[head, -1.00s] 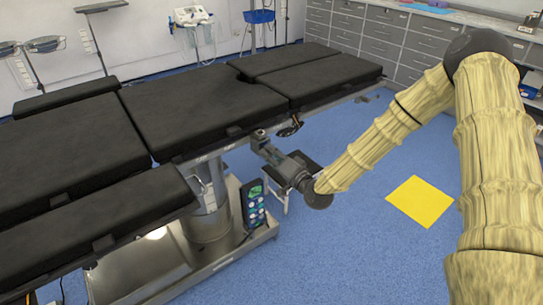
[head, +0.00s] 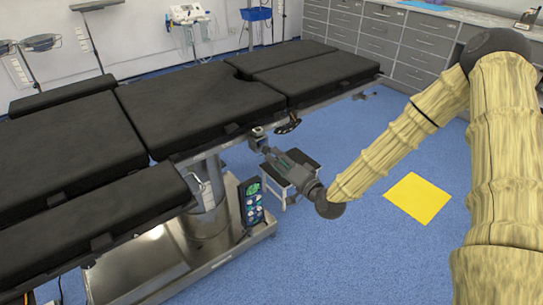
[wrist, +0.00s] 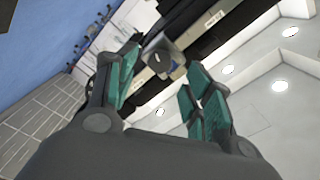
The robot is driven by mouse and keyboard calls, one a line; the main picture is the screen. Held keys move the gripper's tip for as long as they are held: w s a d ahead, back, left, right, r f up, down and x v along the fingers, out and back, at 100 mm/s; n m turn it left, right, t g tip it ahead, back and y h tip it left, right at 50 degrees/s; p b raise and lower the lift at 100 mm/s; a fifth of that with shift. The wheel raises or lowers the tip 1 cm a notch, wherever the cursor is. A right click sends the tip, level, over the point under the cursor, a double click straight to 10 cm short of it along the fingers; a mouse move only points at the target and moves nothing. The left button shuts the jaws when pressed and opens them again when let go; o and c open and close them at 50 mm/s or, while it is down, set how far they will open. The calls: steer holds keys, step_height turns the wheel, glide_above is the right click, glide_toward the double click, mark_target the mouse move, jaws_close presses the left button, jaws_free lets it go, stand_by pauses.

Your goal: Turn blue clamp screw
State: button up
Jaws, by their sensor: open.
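The dark clamp (head: 257,138) sits on the side rail of the operating table (head: 190,105). My gripper (head: 268,153) is just below and right of the clamp in the head view. In the wrist view my gripper (wrist: 164,64) has its teal-padded fingers spread, with the clamp in line with the gap. Nothing is held. I cannot tell whether a fingertip touches the clamp.
A small step stool (head: 291,180) stands behind my gripper. A yellow mat (head: 418,197) lies on the blue floor. Grey drawers (head: 400,45) line the back wall. Floor right of the table is mostly clear.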

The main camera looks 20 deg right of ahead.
steer(key=v, duration=0.6)
steer(key=shift+s, duration=0.4)
steer(key=shift+d, duration=0.1)
steer(key=shift+f, duration=0.1)
steer(key=s+a+f+n+g+h+p, duration=0.2)
steer(key=s+a+f+n+g+p, duration=0.3)
steer(key=s+f+g, duration=0.7)
steer(key=s+f+n+g+h+p, duration=0.1)
steer(key=s+f+g+h+p, duration=0.1)
steer(key=s, duration=1)
steer(key=s+d+f+n+g+h+p, duration=0.1)
steer(key=s+f+g+h+p, duration=0.1)
steer(key=s, duration=1.1)
step_height(320, 180, down, 3)
steer(key=g+p, duration=0.1)
steer(key=p, duration=0.1)
steer(key=shift+p, duration=0.4)
